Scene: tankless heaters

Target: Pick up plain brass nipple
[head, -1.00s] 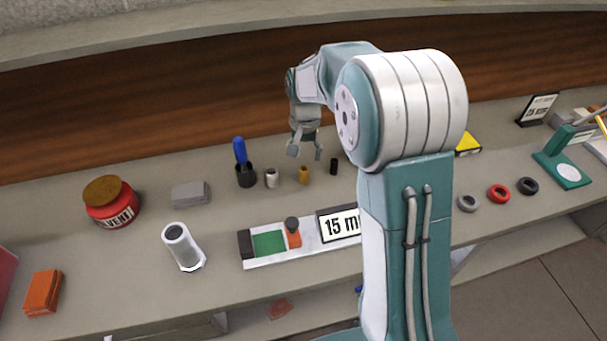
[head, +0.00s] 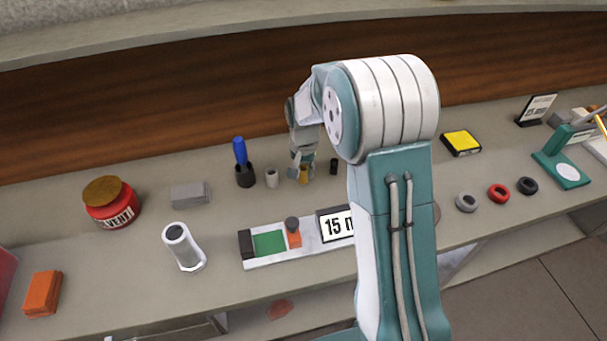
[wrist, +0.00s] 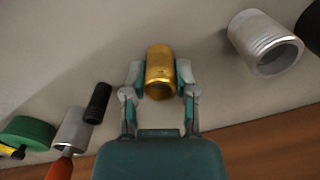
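The plain brass nipple (wrist: 159,72) stands on the bench between the two fingers of my gripper (wrist: 159,80) in the wrist view. The fingers are spread on either side of it, very close; whether both pads touch it cannot be told. In the head view the brass nipple (head: 304,175) shows partly behind the fingers of my gripper (head: 302,170), which is lowered around it.
A silver threaded nipple (head: 272,178) stands left of the brass one, and a black one (head: 334,166) stands to the right. A black cup with a blue-handled tool (head: 241,160) is further left. A sign and tray (head: 270,243) lie in front.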

